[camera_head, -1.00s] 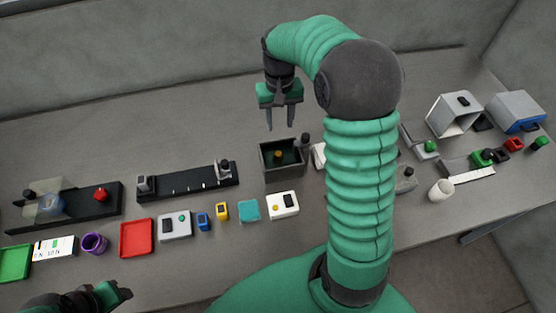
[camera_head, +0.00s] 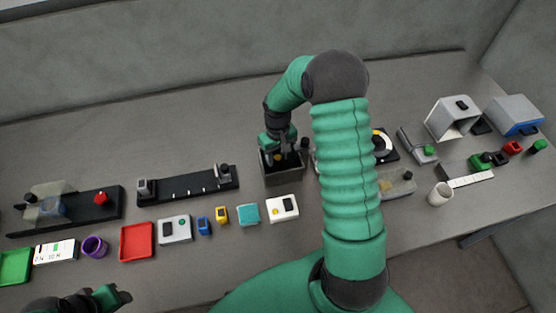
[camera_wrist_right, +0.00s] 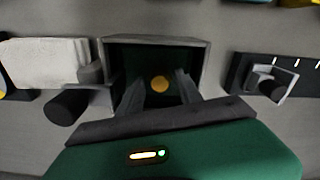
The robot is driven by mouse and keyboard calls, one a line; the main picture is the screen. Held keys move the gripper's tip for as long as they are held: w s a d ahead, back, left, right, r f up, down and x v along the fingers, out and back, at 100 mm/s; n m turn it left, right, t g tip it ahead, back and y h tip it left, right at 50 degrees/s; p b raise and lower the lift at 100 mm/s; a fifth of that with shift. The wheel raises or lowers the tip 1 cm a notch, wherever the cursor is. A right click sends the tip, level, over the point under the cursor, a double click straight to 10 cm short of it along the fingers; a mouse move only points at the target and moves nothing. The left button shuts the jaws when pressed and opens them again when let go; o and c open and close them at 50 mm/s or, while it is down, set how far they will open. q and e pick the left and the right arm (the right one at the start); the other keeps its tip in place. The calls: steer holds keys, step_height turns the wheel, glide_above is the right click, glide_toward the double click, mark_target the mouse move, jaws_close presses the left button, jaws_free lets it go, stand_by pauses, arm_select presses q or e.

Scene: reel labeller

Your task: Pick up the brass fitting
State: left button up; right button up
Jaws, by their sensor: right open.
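The brass fitting (camera_wrist_right: 159,84) shows as a small round gold piece inside a dark open box (camera_wrist_right: 207,58) in the right wrist view. In the head view the box (camera_head: 284,181) stands near the middle of the table, and the fitting (camera_head: 279,157) is a small gold spot partly behind the fingers. My right gripper (camera_wrist_right: 158,90) is open, pointing down into the box, with one finger on each side of the fitting. No contact with the fitting shows. My left gripper (camera_head: 115,296) is at the lower left edge of the head view, mostly cut off.
A dark knob (camera_head: 305,143) stands at the box's right. A black rail (camera_head: 190,186) lies to its left. A white block (camera_head: 283,208), a teal block (camera_head: 248,213) and a red tray (camera_head: 137,241) lie in front. The table behind the box is clear.

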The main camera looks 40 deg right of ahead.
steer(key=shift+w+f, duration=0.1)
steer(key=shift+f, duration=0.5)
jaws_close()
steer(key=shift+r, duration=0.1)
